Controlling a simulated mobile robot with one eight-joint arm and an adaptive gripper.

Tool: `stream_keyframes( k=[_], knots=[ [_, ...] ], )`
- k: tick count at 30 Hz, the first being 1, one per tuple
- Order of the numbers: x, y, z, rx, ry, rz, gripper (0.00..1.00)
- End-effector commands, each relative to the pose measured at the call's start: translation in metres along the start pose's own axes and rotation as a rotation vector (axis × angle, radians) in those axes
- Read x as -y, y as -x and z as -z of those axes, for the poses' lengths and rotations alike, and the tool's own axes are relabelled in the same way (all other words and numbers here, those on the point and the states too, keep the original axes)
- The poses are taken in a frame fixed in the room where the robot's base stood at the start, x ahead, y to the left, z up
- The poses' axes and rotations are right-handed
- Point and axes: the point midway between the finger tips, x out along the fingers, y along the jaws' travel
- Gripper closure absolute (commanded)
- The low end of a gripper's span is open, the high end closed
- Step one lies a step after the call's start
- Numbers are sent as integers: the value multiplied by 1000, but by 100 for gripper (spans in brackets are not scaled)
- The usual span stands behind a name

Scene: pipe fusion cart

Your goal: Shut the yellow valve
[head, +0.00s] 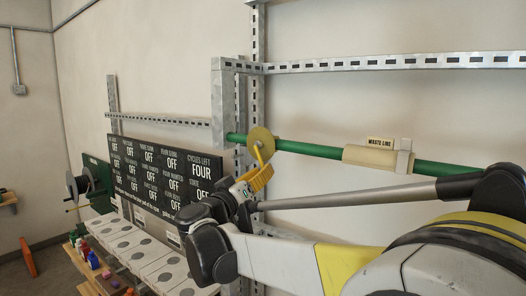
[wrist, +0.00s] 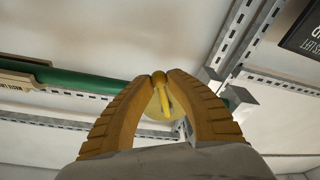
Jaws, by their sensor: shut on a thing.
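The yellow valve has a round disc (head: 262,143) on a green pipe (head: 305,147), beside the metal post in the head view. In the wrist view its yellow lever (wrist: 160,92) points toward me, with the pale disc (wrist: 176,108) behind it. My gripper (wrist: 162,77) has its ochre fingers closed around the lever, the tips meeting at its end. In the head view my gripper (head: 262,176) is just below the disc. The lever is mostly hidden by the fingers there, so its exact turn is hard to tell.
Slotted metal rails (head: 400,62) frame the wall. A black status board (head: 165,172) stands left of the gripper, above a row of white boxes (head: 140,250).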

Motion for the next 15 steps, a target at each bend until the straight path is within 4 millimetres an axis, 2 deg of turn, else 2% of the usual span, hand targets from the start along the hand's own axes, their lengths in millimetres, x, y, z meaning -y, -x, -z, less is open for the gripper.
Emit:
stream_keyframes(
  k=[9, 15],
  knots=[
    [3, 0, 0, -1, -30, -5, 100],
    [14, 0, 2, -2, -169, -33, 100]
  ],
)
